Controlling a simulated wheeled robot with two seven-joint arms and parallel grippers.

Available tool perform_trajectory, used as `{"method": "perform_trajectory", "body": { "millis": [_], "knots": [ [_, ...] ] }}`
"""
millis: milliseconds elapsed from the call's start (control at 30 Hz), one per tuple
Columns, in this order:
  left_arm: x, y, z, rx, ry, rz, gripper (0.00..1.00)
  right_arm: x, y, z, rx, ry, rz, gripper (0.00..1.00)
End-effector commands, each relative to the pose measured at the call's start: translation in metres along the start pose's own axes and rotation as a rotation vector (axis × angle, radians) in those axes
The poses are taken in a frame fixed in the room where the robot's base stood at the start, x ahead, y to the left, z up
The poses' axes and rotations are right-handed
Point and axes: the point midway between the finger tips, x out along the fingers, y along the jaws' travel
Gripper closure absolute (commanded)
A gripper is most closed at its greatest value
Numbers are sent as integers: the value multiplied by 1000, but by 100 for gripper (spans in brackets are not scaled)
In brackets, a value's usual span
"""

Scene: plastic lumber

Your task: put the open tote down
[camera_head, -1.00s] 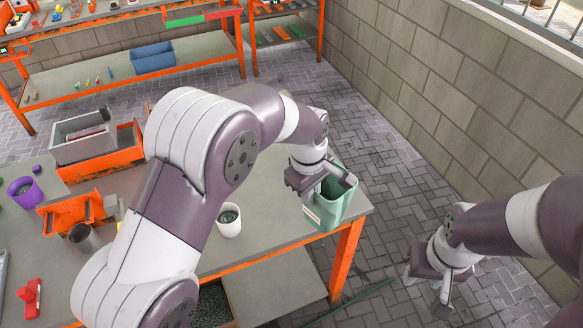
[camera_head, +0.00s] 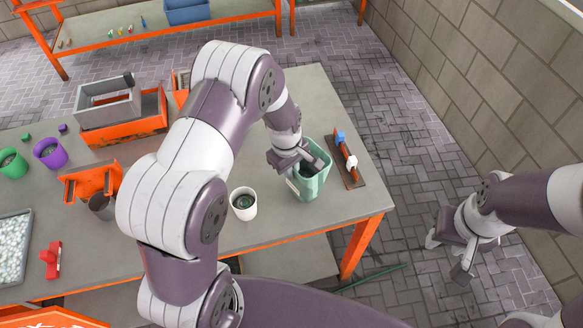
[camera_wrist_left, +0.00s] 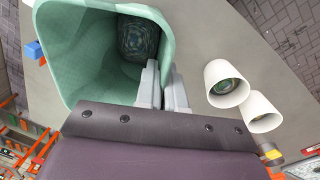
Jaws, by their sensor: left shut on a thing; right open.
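The open tote (camera_head: 317,182) is a light green, open-topped bin near the table's right end in the head view. It fills the upper left of the left wrist view (camera_wrist_left: 70,75), with a dark patterned patch inside on its far part. My left gripper (camera_head: 303,165) is shut on the tote's rim wall, one finger on each side, as the left wrist view (camera_wrist_left: 163,88) shows. The tote looks roughly upright; I cannot tell whether its bottom touches the table. My right gripper (camera_head: 448,256) is open and empty, beyond the table's right edge.
The grey table (camera_head: 325,108) has a white cup (camera_head: 243,205) left of the tote and a small rack with blue and white pieces (camera_head: 346,160) to its right. The wrist view shows two white cups. Orange bins and a purple cup (camera_head: 50,153) stand further left.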

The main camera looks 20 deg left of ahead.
Motion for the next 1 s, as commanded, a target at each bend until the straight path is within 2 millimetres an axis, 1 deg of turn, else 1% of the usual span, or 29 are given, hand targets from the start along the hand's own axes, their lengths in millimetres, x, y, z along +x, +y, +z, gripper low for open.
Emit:
{"method": "perform_trajectory", "body": {
  "millis": [33,100,433,467,500,533,767,867,967,1000],
  "knots": [
    [4,0,0,0,0,0,100,-6,0,-1,0,0,0,57],
    [12,0,0,0,1,2,100,-6,0,-1,0,0,0,57],
    [17,0,0,0,2,4,100,-2,0,0,0,0,0,57],
    [16,0,0,0,2,3,82,-3,0,0,0,0,0,57],
    [16,0,0,0,1,3,69,-4,0,0,0,0,0,57],
    [16,0,0,0,1,3,66,-4,0,0,0,0,0,57],
    [16,0,0,0,1,3,66,-4,0,0,0,0,0,57],
    [11,0,0,0,2,4,66,-5,0,-1,0,0,0,57],
    [-1,1,-1,0,4,6,66,1,0,0,0,0,0,57],
    [-9,1,0,1,4,6,66,4,0,0,0,0,0,57]
  ]
}}
